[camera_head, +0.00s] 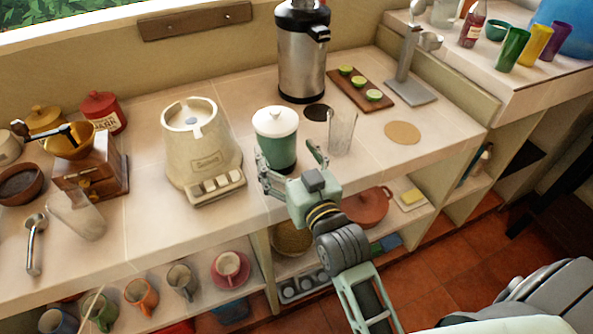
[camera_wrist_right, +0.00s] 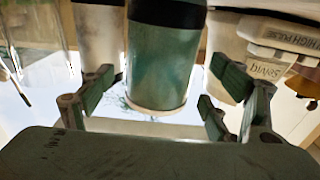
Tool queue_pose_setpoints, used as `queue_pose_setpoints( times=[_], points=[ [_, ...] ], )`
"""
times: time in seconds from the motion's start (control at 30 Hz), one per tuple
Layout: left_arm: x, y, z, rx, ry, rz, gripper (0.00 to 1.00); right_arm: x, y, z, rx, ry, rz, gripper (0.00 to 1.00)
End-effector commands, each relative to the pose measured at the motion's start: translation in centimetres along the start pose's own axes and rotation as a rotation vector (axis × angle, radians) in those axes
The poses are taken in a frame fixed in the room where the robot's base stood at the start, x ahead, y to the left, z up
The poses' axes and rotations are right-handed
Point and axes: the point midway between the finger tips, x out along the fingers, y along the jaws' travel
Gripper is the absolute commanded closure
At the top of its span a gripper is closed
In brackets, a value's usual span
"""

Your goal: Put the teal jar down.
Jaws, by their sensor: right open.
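The teal jar (camera_head: 277,150) with a white lid stands upright on the counter (camera_head: 140,218), close to its front edge, in the head view. My right gripper (camera_head: 291,165) is open, at the front side of the jar, with one finger toward each side of it. In the right wrist view the teal jar (camera_wrist_right: 163,62) shows between the two open fingers of my right gripper (camera_wrist_right: 157,92), a little beyond them. No finger visibly presses on it. The jar's foot is partly hidden by the gripper in the head view. My left gripper is not in view.
A cream blender base (camera_head: 200,150) stands left of the jar, a clear glass (camera_head: 342,131) close on its right. A steel urn (camera_head: 302,60) and a board with limes (camera_head: 361,88) are behind. A round cork mat (camera_head: 402,132) lies bare at right. Mugs sit below.

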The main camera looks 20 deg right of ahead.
Motion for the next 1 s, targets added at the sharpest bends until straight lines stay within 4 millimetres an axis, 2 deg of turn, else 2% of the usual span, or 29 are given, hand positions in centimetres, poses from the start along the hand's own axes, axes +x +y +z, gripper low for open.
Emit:
queue_pose_setpoints(
  times=[0.03,0.2,0.4,1.0],
  points=[
    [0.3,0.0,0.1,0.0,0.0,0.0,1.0,-1.2,0.0,0.3,0.0,-0.002,0.0,0.19],
    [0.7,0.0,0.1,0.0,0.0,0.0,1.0,-4.2,0.0,0.2,0.0,-0.003,-0.001,0.19],
    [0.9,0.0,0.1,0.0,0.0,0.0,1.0,-5.9,0.0,0.0,0.0,0.0,-0.001,0.19],
    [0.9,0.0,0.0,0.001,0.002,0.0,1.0,-6.2,0.0,-0.1,0.0,0.001,0.0,0.19]
  ],
)
